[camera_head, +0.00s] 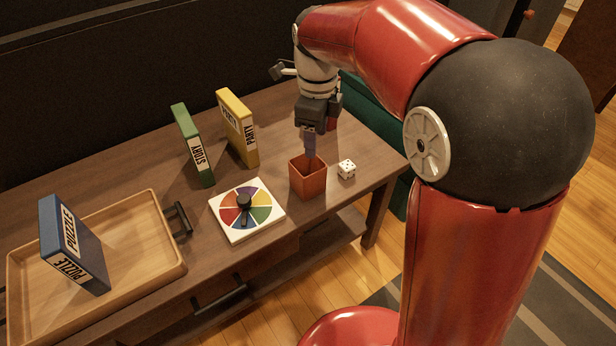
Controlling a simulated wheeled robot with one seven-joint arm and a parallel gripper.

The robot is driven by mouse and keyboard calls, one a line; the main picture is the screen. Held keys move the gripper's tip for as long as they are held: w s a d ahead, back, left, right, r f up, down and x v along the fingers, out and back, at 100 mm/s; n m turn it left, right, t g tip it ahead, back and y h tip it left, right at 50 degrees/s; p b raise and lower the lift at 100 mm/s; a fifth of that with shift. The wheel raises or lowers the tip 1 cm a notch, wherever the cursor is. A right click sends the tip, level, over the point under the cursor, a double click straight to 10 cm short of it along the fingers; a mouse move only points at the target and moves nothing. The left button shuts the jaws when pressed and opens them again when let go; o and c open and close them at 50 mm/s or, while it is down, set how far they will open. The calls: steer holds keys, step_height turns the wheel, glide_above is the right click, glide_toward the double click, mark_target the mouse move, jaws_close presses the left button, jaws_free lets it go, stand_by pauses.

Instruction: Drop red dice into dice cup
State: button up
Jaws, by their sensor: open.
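The dice cup (308,184) is an open-topped, square, orange-red box near the front edge of the table, right of centre. My gripper (310,156) points down over the cup, with its fingertips at about the cup's opening. It is open, though the gap between its fingers is hard to see from this side. I cannot make out a red die for certain. A small dark-red patch (332,123) shows just right of the gripper body, and I cannot tell what it is. The cup's inside is mostly hidden.
A white die (347,169) lies right of the cup. A colour spinner board (247,211) lies left of it. Yellow (239,130) and green (192,146) boxes stand behind. A wooden tray (150,262) with a blue puzzle box (75,246) is at the left.

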steer(key=shift+r, duration=0.1)
step_height(320, 180, up, 8)
steer(key=p, duration=0.1)
steer(key=shift+p, duration=0.3)
steer(key=shift+d, duration=0.1)
steer(key=s+d+f+n+t+p, duration=0.1)
steer(key=s+d+n+t, duration=0.1)
steer(key=s+d+n, duration=0.4)
steer(key=s+d+f+n+t+p, duration=0.1)
steer(key=s+d+n+t, duration=0.2)
steer(key=s+d+n, duration=0.4)
steer(key=s+n, duration=0.7)
steer(key=n, duration=0.1)
steer(key=shift+d+n+t+p, duration=0.3)
steer(key=shift+n+p, duration=0.05)
steer(key=shift+n, duration=0.05)
